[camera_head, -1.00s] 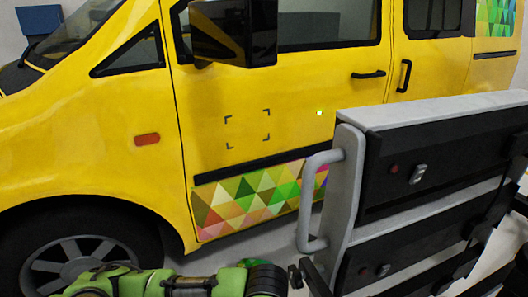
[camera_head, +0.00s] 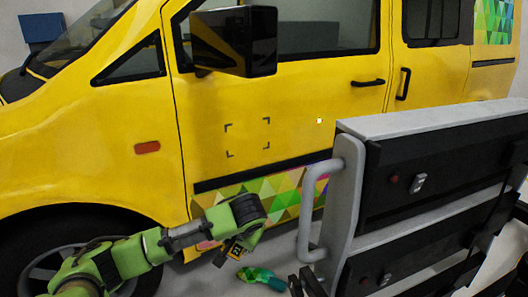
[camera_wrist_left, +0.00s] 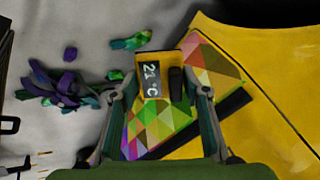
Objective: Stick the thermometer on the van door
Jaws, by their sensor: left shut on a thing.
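The yellow van door (camera_head: 300,95) fills the middle of the head view. It bears four dark corner marks around an empty square (camera_head: 247,137), and a black strip and coloured triangles below. My left gripper (camera_head: 236,250) is low in front of the door's lower edge, below and apart from the marked square. It is shut on the thermometer (camera_wrist_left: 151,78), a dark plate reading 21 °C that shows between the fingers in the left wrist view. In the head view only a small dark and yellow piece shows at the gripper. My right gripper is not in view.
A grey and black cart (camera_head: 440,150) with a grey handle (camera_head: 308,205) stands at right, close to the door. A black mirror (camera_head: 235,42) juts out above the marked square. A green scrap (camera_head: 262,277) and purple scraps (camera_wrist_left: 58,85) lie on the grey floor.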

